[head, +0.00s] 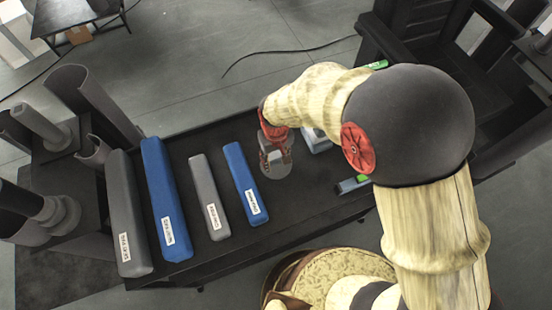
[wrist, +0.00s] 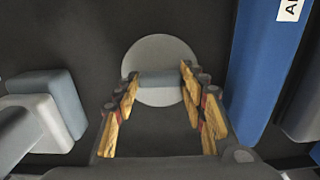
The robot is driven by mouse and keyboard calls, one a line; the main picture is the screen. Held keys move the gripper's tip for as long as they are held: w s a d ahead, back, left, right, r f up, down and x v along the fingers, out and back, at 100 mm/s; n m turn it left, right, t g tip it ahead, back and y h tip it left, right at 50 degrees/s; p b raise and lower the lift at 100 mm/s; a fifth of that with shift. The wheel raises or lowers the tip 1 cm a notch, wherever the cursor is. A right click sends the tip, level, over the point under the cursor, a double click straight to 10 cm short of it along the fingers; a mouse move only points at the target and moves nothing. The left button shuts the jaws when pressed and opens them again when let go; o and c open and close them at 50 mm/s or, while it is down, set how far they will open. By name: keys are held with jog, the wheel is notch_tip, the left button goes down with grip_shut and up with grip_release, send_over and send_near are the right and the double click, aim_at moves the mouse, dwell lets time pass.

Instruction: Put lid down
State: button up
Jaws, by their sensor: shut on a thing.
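The lid is a light grey round disc (head: 276,168) with a grey bar-shaped handle. In the head view it shows just below my gripper (head: 275,150), over the middle of the black table. In the wrist view the disc (wrist: 160,50) lies flat beyond the fingers, and its handle sits between them. My gripper (wrist: 160,84) is shut on this handle, with orange-brown fingers on both sides. I cannot tell whether the disc touches the table or hangs slightly above it. My gripper hides part of the lid in the head view.
Long labelled blue (head: 245,183) and grey (head: 209,196) boxes lie left of the lid, with a larger blue box (head: 166,198) and grey box (head: 128,212) further left. A small grey block (head: 317,140) is close right. The black table (head: 300,205) is bare in front.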

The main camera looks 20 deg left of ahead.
aim_at(276, 161)
jog(key=o, duration=1.1)
jog(key=shift+f, duration=0.1)
jog(key=shift+o, duration=0.2)
notch_tip(276, 161, up, 12)
jog(key=p, duration=0.2)
jog(key=shift+p, duration=0.35)
jog(key=w+d+r+m+t+y, duration=0.15)
jog(key=d+r+m, duration=0.25)
jog(key=d+r, duration=1.15)
jog(key=s+d+r+m+t, duration=0.2)
jog(key=s+d, duration=0.3)
jog(key=d, duration=0.3)
jog(key=s+d+r+m+t+h, duration=0.1)
jog(key=s+d+r+m+t, duration=0.1)
jog(key=s+d+r, duration=0.3)
jog(key=d, duration=0.3)
jog(key=shift+s+d, duration=0.15)
jog(key=shift+d, duration=0.25)
jog(key=shift+r+h, duration=0.1)
jog(key=shift+h, duration=0.15)
